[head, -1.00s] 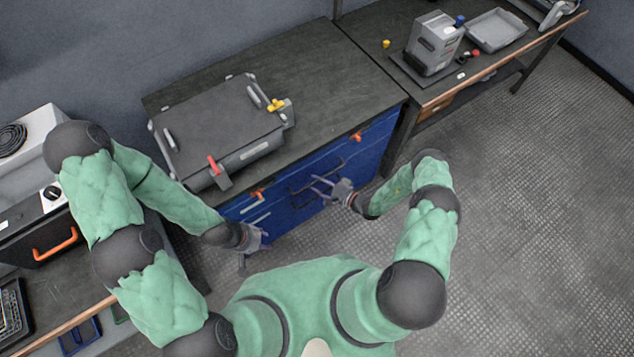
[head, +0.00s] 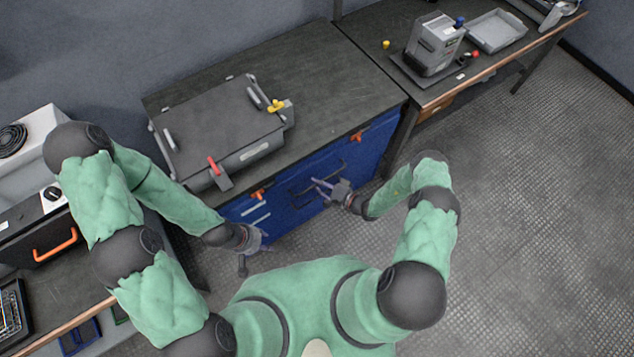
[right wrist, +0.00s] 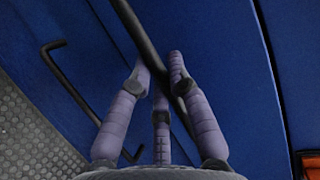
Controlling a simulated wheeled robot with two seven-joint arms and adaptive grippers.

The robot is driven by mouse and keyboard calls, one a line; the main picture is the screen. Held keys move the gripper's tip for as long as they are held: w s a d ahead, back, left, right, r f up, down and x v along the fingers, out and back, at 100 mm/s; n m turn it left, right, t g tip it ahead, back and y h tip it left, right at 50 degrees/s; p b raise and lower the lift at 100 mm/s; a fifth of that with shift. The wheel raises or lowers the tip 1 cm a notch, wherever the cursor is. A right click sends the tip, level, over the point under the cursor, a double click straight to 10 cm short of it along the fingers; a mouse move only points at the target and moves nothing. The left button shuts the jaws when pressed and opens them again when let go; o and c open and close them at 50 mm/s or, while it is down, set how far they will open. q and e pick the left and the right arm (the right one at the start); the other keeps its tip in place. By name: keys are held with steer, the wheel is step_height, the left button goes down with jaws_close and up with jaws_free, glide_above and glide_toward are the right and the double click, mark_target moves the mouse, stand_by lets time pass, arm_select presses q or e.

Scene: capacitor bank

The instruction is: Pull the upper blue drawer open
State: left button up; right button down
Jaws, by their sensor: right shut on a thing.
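The blue drawer front (head: 285,215) is on the near side of the dark-topped cabinet in the head view; it looks closed. My right gripper (head: 320,186) is at this front. In the right wrist view its purple fingers (right wrist: 160,85) are shut around a black bar handle (right wrist: 147,40), with fingers on both sides of the bar. A second black handle (right wrist: 72,82) shows to the left, on another blue front. I take the gripped bar to be the upper drawer's handle. My left gripper (head: 252,250) hangs open and empty near the cabinet's left end.
A grey case (head: 215,120) with red and yellow latches lies on the cabinet top. Orange latches (head: 358,135) sit on the blue front. A bench (head: 500,75) adjoins at the right. Open floor (head: 530,230) lies right of my right arm.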

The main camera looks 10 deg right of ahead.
steer(key=s+d, duration=0.3)
steer(key=s, duration=0.7)
steer(key=s+d, duration=0.4)
steer(key=s, duration=0.5)
steer(key=s+d, duration=0.3)
steer(key=s, duration=0.7)
steer(key=shift+s+d+p, duration=0.3)
steer(key=shift+d+p, duration=0.1)
steer(key=c, duration=1.1)
jaws_free()
steer(key=shift+c, duration=0.2)
steer(key=v, duration=1.2)
steer(key=shift+r, duration=0.1)
